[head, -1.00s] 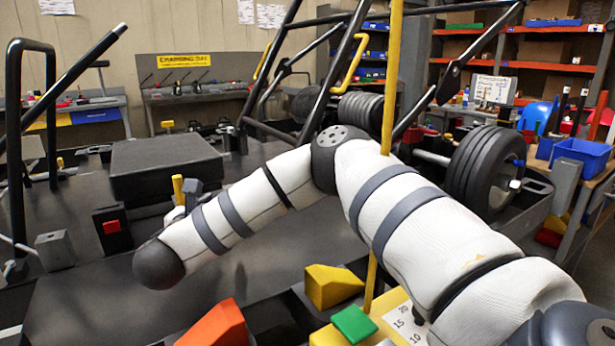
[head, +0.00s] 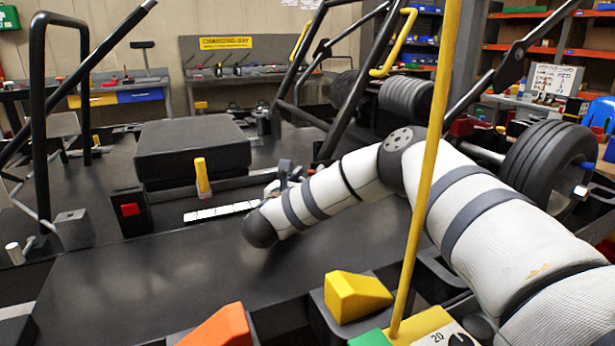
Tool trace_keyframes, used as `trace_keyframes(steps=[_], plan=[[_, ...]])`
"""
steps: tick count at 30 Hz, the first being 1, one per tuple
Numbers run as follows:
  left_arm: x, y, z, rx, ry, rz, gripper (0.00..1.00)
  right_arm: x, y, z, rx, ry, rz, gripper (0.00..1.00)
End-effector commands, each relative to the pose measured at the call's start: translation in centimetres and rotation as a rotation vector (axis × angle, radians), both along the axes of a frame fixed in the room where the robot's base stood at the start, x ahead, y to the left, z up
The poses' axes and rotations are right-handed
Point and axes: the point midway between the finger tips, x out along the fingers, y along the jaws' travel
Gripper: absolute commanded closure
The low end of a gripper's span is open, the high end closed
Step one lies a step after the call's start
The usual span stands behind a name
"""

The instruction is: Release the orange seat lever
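A yellow-orange lever (head: 202,175) stands nearly upright in front of the black seat block (head: 192,150). It is the nearest match to the orange seat lever, though it looks more yellow than orange. My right gripper (head: 284,178) is to the right of the lever, with a clear gap between them. Its grey fingers are small and partly hidden behind my white forearm, so its opening does not show. My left gripper is not in view.
A yellow pole (head: 428,170) crosses the view. Yellow (head: 357,297) and orange (head: 218,327) wedges sit in front. The dark deck between is clear.

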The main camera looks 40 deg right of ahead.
Motion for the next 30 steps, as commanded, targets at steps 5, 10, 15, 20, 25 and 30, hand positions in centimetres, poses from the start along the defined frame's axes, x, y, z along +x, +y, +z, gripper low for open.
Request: trace_keyframes(steps=[5,10,15,20,25,30], plan=[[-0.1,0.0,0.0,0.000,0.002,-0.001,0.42,0.3,-0.5,0.0,0.000,0.000,0.000,0.65],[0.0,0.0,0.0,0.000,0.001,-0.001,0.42,0.3,-0.5,0.0,0.000,0.000,0.000,0.72],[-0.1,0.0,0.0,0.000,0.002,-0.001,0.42,0.3,-0.5,0.0,0.000,0.000,0.000,1.00],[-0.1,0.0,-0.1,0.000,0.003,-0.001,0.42,0.3,-0.4,0.0,0.001,0.000,-0.001,1.00],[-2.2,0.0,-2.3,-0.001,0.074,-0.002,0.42,0.7,0.9,-1.3,-0.002,0.009,-0.133,1.00],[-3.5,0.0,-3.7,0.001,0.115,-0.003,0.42,0.6,0.9,-0.7,-0.001,0.005,-0.263,1.00]])
